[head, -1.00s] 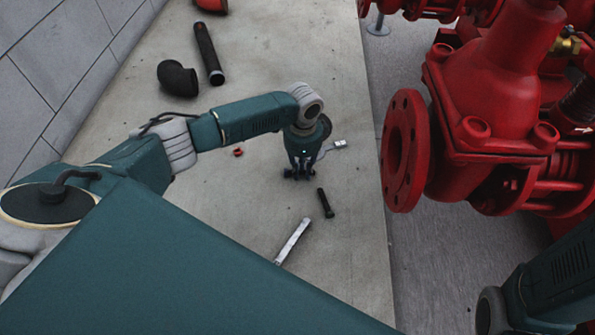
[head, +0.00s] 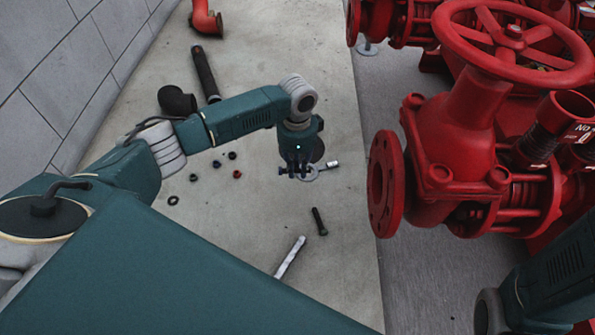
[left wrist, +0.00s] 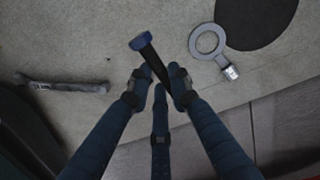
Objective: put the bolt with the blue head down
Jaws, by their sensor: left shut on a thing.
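My left gripper (head: 298,176) is shut on the bolt with the blue head and holds it above the concrete slab (head: 245,240). In the left wrist view, the bolt's blue head (left wrist: 140,41) points up and left, and its dark shaft (left wrist: 154,62) runs between the fingertips (left wrist: 158,82). The bolt is tilted in that picture, and its lower end is hidden by the fingers. In the head view, a small blue end (head: 281,170) shows at the left of the fingers. My right gripper is not in view.
A black bolt (head: 319,221) and a grey bar-like tool (head: 290,257) lie on the slab. A ring-ended tool (left wrist: 208,42) lies near the gripper. Several small nuts (head: 216,163) and black pipe pieces (head: 205,72) lie further left. Red pumpset valves (head: 455,150) stand right.

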